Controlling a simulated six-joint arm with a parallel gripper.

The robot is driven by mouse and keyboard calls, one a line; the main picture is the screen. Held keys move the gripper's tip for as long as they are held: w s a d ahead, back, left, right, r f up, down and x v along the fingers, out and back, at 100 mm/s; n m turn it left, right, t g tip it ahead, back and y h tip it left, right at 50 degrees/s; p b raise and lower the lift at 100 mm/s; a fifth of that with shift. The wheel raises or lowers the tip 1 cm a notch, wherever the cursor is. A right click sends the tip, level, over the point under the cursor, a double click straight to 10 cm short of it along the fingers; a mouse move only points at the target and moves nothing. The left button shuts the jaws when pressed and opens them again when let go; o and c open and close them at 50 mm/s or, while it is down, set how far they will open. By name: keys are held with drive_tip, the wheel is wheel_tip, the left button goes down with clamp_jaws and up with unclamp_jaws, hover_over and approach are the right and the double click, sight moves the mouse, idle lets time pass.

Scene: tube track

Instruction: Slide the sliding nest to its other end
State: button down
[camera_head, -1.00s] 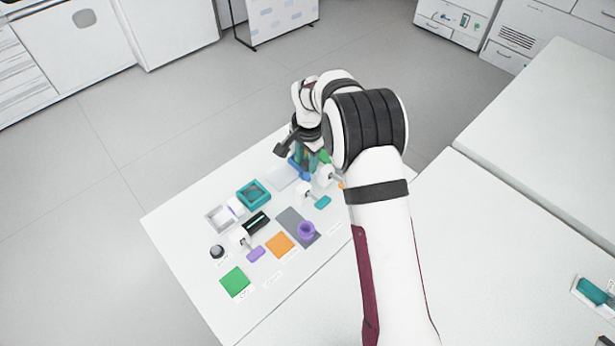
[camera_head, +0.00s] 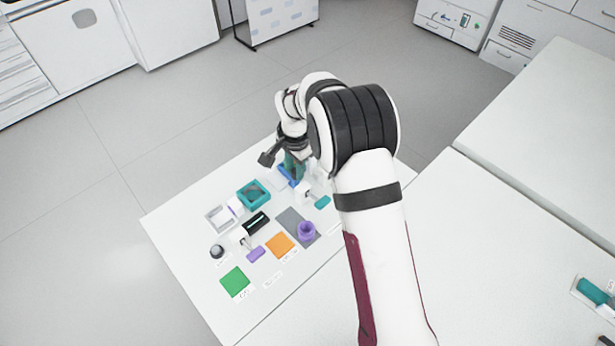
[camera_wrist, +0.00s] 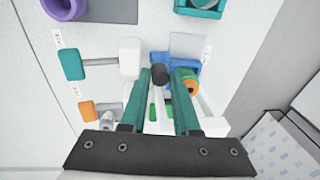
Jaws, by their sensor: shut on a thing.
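The sliding nest is a blue block (camera_wrist: 174,60) that sits on a pale track (camera_wrist: 160,118) in the wrist view. A dark knob (camera_wrist: 160,74) stands up at the nest, between my green fingers. My gripper (camera_wrist: 163,76) is shut on this knob. In the head view, the blue nest (camera_head: 288,176) shows below my gripper (camera_head: 292,166). My arm hides much of the track there.
A white plate (camera_wrist: 188,45) lies at the nest's far side, with a teal frame (camera_head: 254,194) beyond. A teal handle (camera_wrist: 71,64) and an orange handle (camera_wrist: 87,111) stand left of the track. A purple ring (camera_head: 307,230) sits on a grey mat (camera_head: 290,217).

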drive_tip(key=shift+s+a, duration=1.15)
drive_tip(key=shift+s, duration=0.2)
drive_tip(key=c, duration=1)
unclamp_jaws()
drive_tip(key=shift+o, duration=0.3)
wheel_tip(320, 180, up, 5)
drive_tip(key=shift+w, duration=0.1)
